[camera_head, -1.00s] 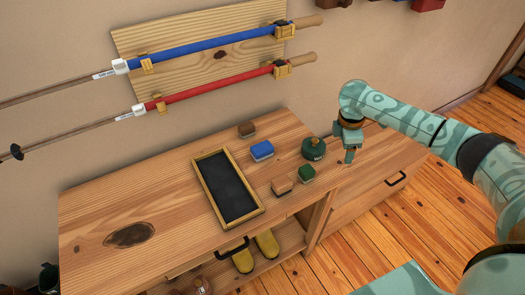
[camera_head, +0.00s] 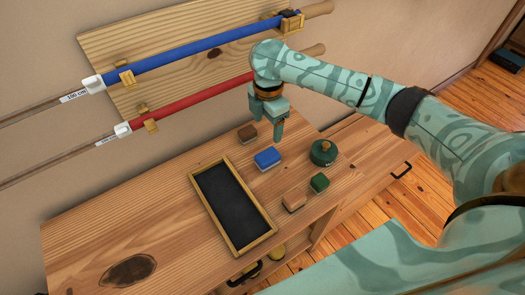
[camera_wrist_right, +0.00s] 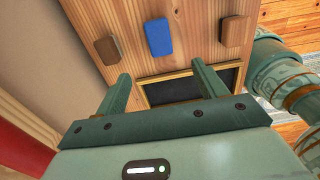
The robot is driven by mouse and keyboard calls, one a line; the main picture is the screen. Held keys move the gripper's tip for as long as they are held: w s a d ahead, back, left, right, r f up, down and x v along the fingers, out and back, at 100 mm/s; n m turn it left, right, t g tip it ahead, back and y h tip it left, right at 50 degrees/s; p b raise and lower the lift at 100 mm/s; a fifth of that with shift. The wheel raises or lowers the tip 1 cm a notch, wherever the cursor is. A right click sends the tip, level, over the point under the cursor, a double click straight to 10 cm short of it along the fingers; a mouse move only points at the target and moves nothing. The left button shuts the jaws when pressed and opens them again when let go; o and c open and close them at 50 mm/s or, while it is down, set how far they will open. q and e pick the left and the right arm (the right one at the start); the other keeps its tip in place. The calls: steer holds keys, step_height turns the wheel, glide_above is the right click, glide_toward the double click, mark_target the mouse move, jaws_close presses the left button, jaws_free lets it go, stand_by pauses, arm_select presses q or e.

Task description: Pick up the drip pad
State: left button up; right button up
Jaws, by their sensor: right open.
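The drip pad appears to be the flat black rectangle in a light wooden frame (camera_head: 266,239), lying on the wooden bench top (camera_head: 85,235). My right gripper (camera_head: 274,128) is open and empty, pointing down above the back of the bench, beyond and to the right of the pad. In the right wrist view its fingers (camera_wrist_right: 160,76) are spread apart with nothing between them. My left gripper is out of view.
The bench's left part is clear.

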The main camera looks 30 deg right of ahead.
steer(key=b, duration=0.4)
glide_above(268, 155)
steer(key=f, duration=0.9)
steer(key=shift+s+a+f, duration=0.2)
steer(key=shift+a+f, duration=0.05)
steer(key=shift+f, duration=0.15)
steer(key=shift+f+b, duration=0.35)
steer(key=shift+f, duration=0.05)
steer(key=shift+f+b, duration=0.3)
steer(key=shift+f, duration=0.05)
steer(key=f+b, duration=0.2)
steer(key=f, duration=0.2)
steer(key=shift+w+d+f+b, duration=0.2)
steer(key=shift+w+b, duration=0.05)
steer(key=shift+b, duration=0.15)
steer(key=shift+r, duration=0.2)
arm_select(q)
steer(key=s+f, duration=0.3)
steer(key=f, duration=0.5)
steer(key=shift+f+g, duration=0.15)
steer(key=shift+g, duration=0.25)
arm_select(e)
steer(key=shift+s, duration=0.1)
steer(key=c, duration=1.1)
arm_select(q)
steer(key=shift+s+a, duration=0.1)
